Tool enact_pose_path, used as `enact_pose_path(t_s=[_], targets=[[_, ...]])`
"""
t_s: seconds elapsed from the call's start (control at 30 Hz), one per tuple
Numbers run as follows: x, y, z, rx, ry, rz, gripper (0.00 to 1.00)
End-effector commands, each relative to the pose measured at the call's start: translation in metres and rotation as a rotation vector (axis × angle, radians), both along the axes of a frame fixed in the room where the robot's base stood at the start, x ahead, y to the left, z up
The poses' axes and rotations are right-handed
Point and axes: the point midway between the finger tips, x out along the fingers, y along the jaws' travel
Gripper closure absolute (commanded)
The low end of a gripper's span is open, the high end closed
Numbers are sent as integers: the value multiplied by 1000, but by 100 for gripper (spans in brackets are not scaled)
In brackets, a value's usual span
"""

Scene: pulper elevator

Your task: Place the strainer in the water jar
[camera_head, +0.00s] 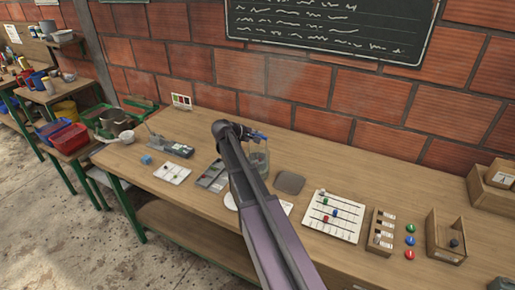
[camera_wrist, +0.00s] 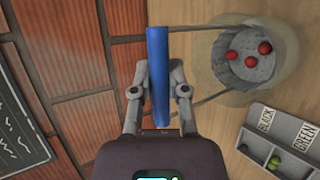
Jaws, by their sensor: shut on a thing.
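My gripper (camera_wrist: 159,85) is shut on the blue handle (camera_wrist: 158,35) of the strainer, with a finger on each side. Two thin rods run from the handle to the grey strainer basket (camera_wrist: 232,72), which holds 3 red berries. The basket lies within the outline of the clear water jar (camera_wrist: 289,62) in the wrist view; how deep it sits is hard to tell. In the head view my gripper (camera_head: 240,131) and the blue handle (camera_head: 261,137) are by the jar (camera_head: 264,163) on the workbench, and my arm hides part of the surroundings.
A grey sorting tray (camera_head: 212,175) labelled black and green stands left of the jar; it holds green berries in the wrist view (camera_wrist: 275,163). A grey square plate (camera_head: 289,182) lies to the right, then a pegged white board (camera_head: 332,217). The brick wall (camera_head: 340,80) rises close behind.

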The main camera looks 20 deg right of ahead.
Motion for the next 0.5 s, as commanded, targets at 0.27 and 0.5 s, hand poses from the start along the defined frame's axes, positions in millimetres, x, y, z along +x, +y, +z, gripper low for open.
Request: enact_pose_path(t_s=[0.27, 0.5], targets=[[0, 0, 0, 0, 0, 0, 100], [0, 0, -14, -1, 0, 0, 100]])
